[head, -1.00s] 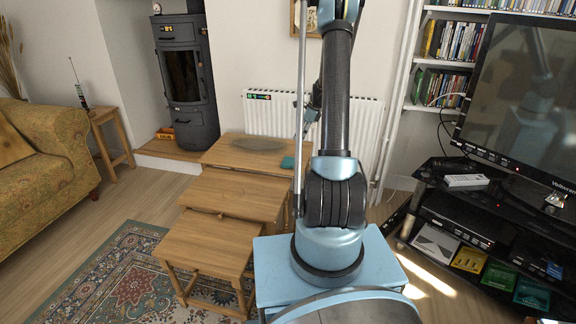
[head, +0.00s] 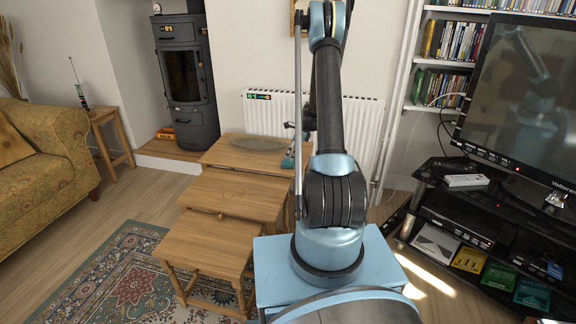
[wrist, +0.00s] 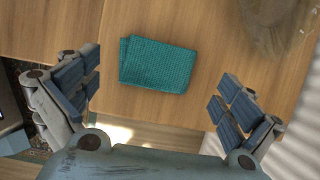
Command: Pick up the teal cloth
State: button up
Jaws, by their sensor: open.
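The teal cloth (wrist: 158,65) lies folded and flat on the wooden table top (wrist: 185,18) in the wrist view. In the head view a small bit of the cloth (head: 288,162) shows on the tallest table (head: 222,154), mostly hidden by my gripper and arm. My gripper (wrist: 158,98) is open and empty, its two padded fingers spread wide to the left and right of the cloth. It is above the table, and the fingers do not touch the cloth.
A glass-like dish (wrist: 278,25) lies on the same table to the right of the cloth in the wrist view; it also shows in the head view (head: 258,143). A radiator (head: 268,112) stands behind the table. Lower nested tables (head: 235,194) stand in front.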

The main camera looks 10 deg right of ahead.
jog(key=shift+x, duration=2.25)
jog(key=shift+s, duration=0.15)
jog(key=c, duration=0.5)
jog(key=shift+c, duration=0.4)
notch_tip(320, 180, up, 10)
